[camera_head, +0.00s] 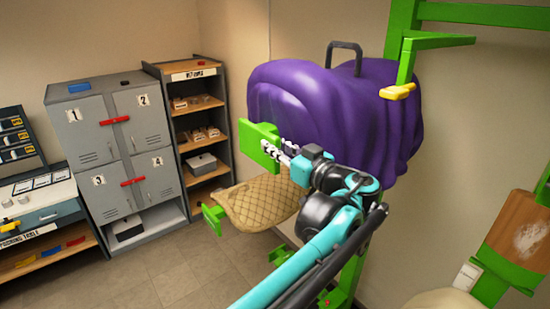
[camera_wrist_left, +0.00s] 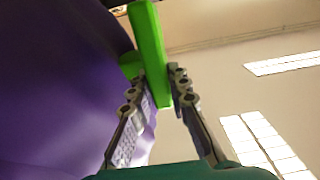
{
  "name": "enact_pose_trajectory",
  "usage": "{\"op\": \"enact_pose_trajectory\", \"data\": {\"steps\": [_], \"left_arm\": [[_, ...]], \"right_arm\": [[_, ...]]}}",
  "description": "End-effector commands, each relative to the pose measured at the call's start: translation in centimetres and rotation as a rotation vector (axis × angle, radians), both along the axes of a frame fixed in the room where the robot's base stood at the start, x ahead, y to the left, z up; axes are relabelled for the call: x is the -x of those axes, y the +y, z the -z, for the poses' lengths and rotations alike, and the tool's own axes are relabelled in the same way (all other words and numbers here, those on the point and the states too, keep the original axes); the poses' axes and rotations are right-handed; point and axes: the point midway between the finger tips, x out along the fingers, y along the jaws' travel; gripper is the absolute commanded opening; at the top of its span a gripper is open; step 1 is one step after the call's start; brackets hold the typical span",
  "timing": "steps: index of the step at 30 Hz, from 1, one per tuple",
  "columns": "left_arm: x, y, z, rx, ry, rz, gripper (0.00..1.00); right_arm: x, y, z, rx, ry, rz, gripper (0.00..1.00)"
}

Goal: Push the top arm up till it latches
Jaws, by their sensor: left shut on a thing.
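My left gripper (camera_head: 271,150) is shut on a flat green plate (camera_head: 258,143) in front of the purple cover. In the left wrist view, the fingers (camera_wrist_left: 163,82) close on both sides of a green piece (camera_wrist_left: 149,45), with the purple surface (camera_wrist_left: 55,80) close at the left. The plate appears to be the end of a green arm, the rest of which is hidden behind the cover and my wrist. A second green end plate (camera_head: 212,218) shows lower, beside a tan quilted pad (camera_head: 262,204). My right gripper is not in view.
A green frame (camera_head: 403,45) with a yellow piece (camera_head: 398,91) stands at the right of the purple cover (camera_head: 325,105). Grey lockers (camera_head: 110,140) and an open shelf (camera_head: 190,110) stand at the back left. The floor (camera_head: 170,275) before them is clear.

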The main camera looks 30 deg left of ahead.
Motion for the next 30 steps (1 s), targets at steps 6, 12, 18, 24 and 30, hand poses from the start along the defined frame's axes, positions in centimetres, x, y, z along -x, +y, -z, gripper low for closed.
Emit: {"op": "enact_pose_trajectory", "data": {"steps": [6, 12, 18, 24, 30], "left_arm": [[0.0, 0.0, -4.0, -0.009, -0.002, 0.001, 0.00], [0.0, 0.0, -5.2, -0.009, -0.002, 0.001, 0.00], [-0.1, 0.0, -5.4, -0.009, -0.002, 0.001, 0.00], [-0.1, 0.0, -5.4, -0.009, -0.002, 0.002, 0.00], [-0.1, 0.0, -5.3, -0.007, -0.002, 0.001, 0.38]], "right_arm": [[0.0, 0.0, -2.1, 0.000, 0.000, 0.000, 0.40], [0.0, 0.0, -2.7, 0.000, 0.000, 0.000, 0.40], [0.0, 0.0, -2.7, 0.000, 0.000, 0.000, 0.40], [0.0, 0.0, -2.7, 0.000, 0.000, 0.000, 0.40], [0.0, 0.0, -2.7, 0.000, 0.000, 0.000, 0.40]]}}
